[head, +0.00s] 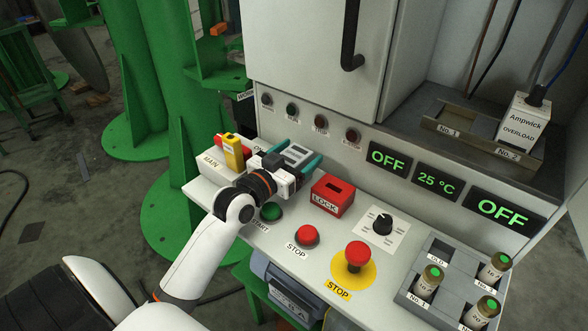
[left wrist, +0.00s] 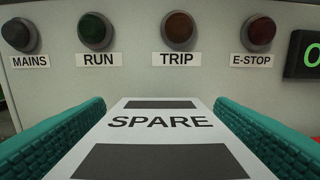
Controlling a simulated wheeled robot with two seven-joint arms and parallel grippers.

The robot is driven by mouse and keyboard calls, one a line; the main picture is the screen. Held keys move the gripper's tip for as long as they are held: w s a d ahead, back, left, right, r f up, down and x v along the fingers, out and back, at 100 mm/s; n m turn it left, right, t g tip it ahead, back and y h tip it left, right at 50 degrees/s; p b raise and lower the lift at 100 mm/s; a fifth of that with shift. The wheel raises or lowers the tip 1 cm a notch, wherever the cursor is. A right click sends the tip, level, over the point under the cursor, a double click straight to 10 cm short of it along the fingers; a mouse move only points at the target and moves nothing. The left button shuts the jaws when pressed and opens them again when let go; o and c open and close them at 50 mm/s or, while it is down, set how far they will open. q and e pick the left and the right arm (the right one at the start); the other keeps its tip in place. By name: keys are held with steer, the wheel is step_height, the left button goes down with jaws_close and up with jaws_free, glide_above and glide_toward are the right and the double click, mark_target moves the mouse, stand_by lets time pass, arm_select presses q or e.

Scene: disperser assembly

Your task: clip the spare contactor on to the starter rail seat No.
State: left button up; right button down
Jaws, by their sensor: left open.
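The spare contactor (head: 297,153), a white block with dark bands, is on the console's left part below the indicator lamps. In the left wrist view its top (left wrist: 160,123) reads SPARE. My left gripper (head: 294,156) has its teal fingers on either side of the block, open; I cannot tell whether either finger touches it. The starter rail (head: 468,128) is a grey tray at the upper right with seats labelled No. 1 and No. 2. Seat No. 1 (head: 455,115) looks empty. A white Ampwick OVERLOAD block (head: 520,122) with a cable stands at No. 2. My right gripper is not in view.
A cabinet door with a black handle (head: 351,40) hangs above. Displays (head: 438,182) sit below the rail.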

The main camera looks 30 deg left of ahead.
arm_select(q)
steer(key=shift+w, duration=0.35)
steer(key=c, duration=1.2)
steer(key=shift+c, duration=0.4)
steer(key=shift+s+r, duration=0.1)
steer(key=shift+r, duration=0.15)
